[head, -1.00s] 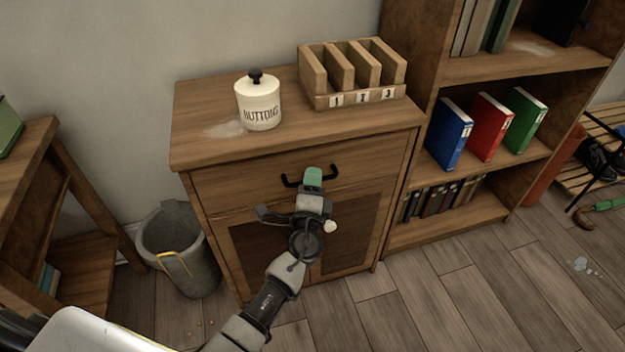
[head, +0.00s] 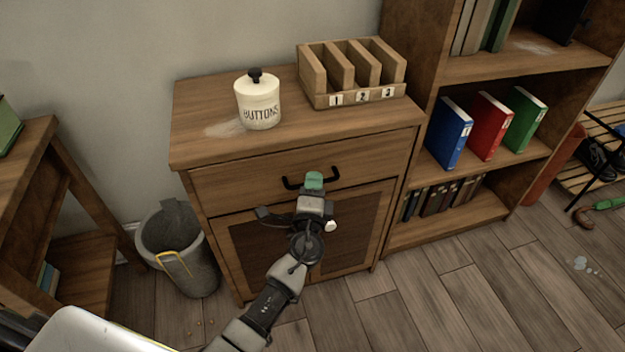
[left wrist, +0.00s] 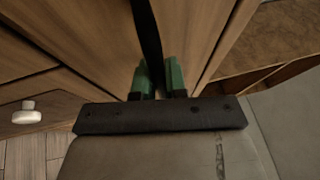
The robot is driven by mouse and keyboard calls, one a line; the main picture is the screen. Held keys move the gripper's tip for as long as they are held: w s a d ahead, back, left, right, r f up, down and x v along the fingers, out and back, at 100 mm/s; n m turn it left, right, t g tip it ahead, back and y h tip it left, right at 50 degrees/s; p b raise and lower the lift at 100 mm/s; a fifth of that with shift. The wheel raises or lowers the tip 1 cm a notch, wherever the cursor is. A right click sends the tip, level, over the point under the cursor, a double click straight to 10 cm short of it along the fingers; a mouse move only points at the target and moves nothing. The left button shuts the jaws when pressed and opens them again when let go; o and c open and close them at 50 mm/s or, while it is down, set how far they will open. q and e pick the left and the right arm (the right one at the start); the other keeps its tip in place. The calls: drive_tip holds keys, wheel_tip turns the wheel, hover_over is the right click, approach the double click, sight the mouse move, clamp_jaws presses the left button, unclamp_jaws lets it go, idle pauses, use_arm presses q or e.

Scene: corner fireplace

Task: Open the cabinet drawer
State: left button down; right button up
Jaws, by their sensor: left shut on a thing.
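The wooden cabinet (head: 290,115) stands against the wall with one drawer (head: 235,187) above two doors with darker panels. The drawer has a black bar handle (head: 333,174). My left gripper (head: 314,180) is in front of the drawer, shut on the handle near its middle. In the left wrist view the green fingertips (left wrist: 160,78) close on either side of the black handle (left wrist: 148,35). The drawer front looks slightly out, with a dark line below it. A white door knob (head: 330,226) shows beside my wrist and in the left wrist view (left wrist: 27,113). My right gripper is out of view.
A white jar marked "BUTTONS" (head: 258,104) and a wooden slotted rack (head: 350,98) stand on the cabinet top. A grey bin (head: 185,262) is at the cabinet's left, near a wooden table (head: 75,150). A bookshelf (head: 495,68) adjoins on the right.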

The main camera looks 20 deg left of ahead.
use_arm(q)
drive_tip(key=s+d+b, duration=0.3)
drive_tip(key=s+d, duration=0.7)
drive_tip(key=s, duration=0.5)
drive_tip(key=shift+b, duration=0.3)
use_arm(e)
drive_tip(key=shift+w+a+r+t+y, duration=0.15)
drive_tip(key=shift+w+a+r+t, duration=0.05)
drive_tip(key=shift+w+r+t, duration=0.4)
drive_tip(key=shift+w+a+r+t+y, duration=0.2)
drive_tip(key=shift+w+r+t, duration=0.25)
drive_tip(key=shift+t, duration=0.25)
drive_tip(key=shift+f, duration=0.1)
use_arm(q)
drive_tip(key=c, duration=1.2)
unclamp_jaws()
drive_tip(key=shift+s, duration=0.1)
